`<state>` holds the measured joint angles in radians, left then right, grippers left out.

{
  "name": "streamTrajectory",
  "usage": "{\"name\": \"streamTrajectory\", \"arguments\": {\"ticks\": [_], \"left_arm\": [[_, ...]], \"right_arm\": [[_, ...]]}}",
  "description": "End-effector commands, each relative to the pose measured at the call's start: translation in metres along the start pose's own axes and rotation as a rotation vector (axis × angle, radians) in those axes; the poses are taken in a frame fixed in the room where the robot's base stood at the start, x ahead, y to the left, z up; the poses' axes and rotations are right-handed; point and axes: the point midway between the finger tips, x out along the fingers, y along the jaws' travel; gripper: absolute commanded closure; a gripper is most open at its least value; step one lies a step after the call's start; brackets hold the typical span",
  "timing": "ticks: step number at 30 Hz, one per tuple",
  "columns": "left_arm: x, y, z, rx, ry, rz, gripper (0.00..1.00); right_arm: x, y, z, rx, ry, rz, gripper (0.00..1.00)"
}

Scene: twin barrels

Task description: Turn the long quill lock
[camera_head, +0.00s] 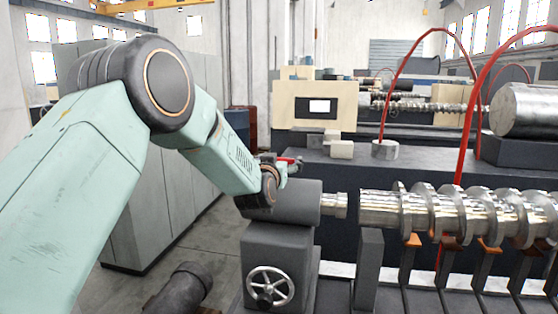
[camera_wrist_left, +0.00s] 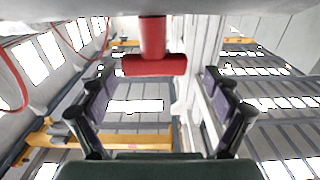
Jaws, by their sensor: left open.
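The quill lock is a red T-shaped handle (camera_wrist_left: 154,64) at the top middle of the left wrist view. In the head view, a small bit of red (camera_head: 287,159) shows at my left gripper (camera_head: 285,167), above the grey tailstock (camera_head: 290,202). My left gripper, which also shows in the left wrist view (camera_wrist_left: 160,82), is open. Its two fingers are spread left and right, and the red crossbar lies between their tip ends with gaps on both sides. I see no finger touching it. My right gripper is not in view.
A metal handwheel (camera_head: 270,287) is on the tailstock's front. A shiny screw shaft (camera_head: 450,212) extends right on brown-topped supports. Red hoses (camera_head: 473,110) arch behind it. A grey cabinet (camera_head: 165,200) stands at the left, and a dark cylinder (camera_head: 180,290) is low in front.

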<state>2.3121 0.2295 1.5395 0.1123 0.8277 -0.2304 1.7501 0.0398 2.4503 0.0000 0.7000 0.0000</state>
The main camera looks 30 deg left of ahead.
Motion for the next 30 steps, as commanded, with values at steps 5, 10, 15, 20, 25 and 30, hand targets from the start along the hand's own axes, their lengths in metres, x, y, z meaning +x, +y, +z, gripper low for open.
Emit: {"name": "streamTrajectory", "arguments": {"ticks": [5, 10, 15, 20, 25, 30], "left_arm": [[-0.0001, 0.0036, 0.0006, 0.001, -0.001, 0.001, 0.11], [-0.0001, 0.0046, 0.0005, 0.001, 0.0, 0.001, 0.23], [0.0003, 0.0037, 0.0003, 0.001, 0.0, 0.001, 0.38], [0.0006, 0.0025, -0.0002, 0.001, 0.001, 0.001, 0.51], [0.001, 0.0011, -0.0009, 0.0, 0.003, 0.0, 0.66], [0.0012, 0.0011, -0.0019, 0.001, 0.004, -0.005, 0.66]], "right_arm": [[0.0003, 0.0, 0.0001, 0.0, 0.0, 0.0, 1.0], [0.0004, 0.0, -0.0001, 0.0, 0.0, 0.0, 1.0], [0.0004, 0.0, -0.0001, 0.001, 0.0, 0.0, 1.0], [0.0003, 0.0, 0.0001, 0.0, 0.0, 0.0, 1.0], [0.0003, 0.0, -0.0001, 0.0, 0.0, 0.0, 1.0], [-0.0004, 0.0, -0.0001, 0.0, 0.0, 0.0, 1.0]]}}
